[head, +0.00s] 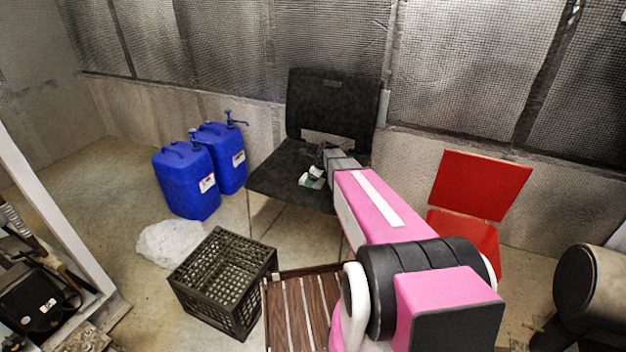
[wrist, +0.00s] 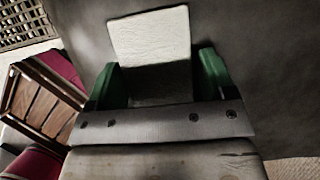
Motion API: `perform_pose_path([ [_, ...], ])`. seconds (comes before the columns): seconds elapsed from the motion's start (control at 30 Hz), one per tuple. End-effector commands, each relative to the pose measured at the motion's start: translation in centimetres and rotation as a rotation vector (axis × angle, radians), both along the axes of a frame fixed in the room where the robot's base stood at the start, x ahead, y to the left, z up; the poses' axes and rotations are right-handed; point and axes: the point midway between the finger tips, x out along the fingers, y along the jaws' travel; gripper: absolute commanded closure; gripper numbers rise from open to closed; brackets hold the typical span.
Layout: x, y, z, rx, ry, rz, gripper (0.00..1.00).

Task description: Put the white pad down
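The white pad (wrist: 150,38) shows in the wrist view between and beyond the green fingertips of my gripper (wrist: 156,80). Its pale face is lit, and the part between the fingers is in shadow. The fingers stand apart by about the pad's width, one at each side edge, and appear shut on it. In the head view my gripper (head: 312,178) is over the seat of the black chair (head: 270,183). Only small white parts of the pad (head: 316,172) show there beside the green fingers. I cannot tell whether the pad touches the seat.
The chair's backrest (head: 333,105) rises behind my gripper. Two blue jerrycans (head: 187,180) stand left of the chair. A black crate (head: 222,283), a white bag (head: 170,243) and a slatted wooden piece (head: 300,310) are in front. A red chair (head: 480,187) stands right. The seat's left part is bare.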

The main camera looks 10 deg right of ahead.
Motion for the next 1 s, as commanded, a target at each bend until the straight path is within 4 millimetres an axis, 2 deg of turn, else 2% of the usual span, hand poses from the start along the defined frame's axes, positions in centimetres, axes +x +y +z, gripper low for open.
perform_pose_path([
  [0.03, -0.3, 0.1, -1.4, -0.008, 0.022, 0.007, 0.05],
  [0.23, -0.3, 0.2, -1.3, -0.008, 0.024, 0.010, 0.05],
  [0.37, -0.4, 0.3, -0.5, -0.007, 0.024, 0.012, 0.05],
  [0.47, -0.7, -0.1, 1.0, -0.007, 0.023, 0.011, 0.05],
  [0.8, -2.2, -2.5, 7.9, -0.005, 0.014, 0.006, 0.05],
  [1.0, -2.7, -3.4, 10.5, -0.005, 0.014, 0.006, 0.05],
])
